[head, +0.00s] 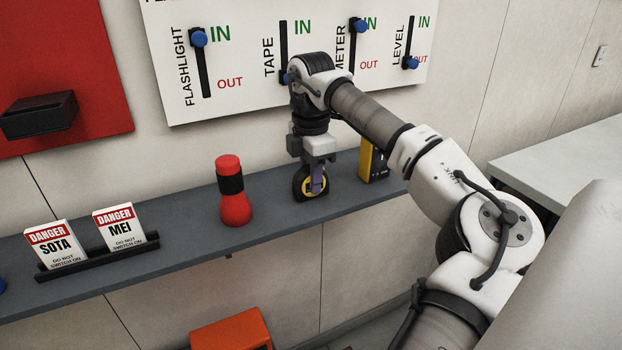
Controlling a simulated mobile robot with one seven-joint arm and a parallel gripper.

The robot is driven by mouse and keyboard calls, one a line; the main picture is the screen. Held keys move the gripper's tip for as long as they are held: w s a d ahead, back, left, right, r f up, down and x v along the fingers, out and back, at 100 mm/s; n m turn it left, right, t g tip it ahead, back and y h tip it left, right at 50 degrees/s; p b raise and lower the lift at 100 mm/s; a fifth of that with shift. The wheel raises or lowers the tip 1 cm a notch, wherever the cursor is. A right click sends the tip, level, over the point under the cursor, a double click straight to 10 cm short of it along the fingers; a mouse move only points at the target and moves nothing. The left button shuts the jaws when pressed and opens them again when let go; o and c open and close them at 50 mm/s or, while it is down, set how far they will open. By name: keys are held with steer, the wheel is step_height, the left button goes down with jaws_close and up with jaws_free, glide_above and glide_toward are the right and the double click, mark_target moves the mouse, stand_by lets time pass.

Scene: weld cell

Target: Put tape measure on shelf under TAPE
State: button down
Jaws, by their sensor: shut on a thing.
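The tape measure (299,184), black with a yellow disc, is at the grey shelf (270,215). My gripper (316,180) points down from above and is shut on it. The tape measure's lower edge appears at the shelf surface; I cannot tell whether it bears on it. It is below the TAPE label (269,57) on the white board (240,85). The TAPE column's blue slider is largely hidden by my arm, low near OUT.
A red flashlight (232,195) stands to the left of the tape measure. A yellow meter (374,163) stands to the right, partly behind my arm. Two DANGER tags (56,246) sit in a black rack (98,257) farther left. An orange box (230,333) is below the shelf.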

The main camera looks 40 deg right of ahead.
steer(key=shift+f, duration=0.2)
steer(key=c, duration=1.1)
jaws_free()
steer(key=shift+r, duration=0.1)
step_height(320, 180, up, 12)
steer(key=p, duration=0.8)
steer(key=shift+r, duration=0.15)
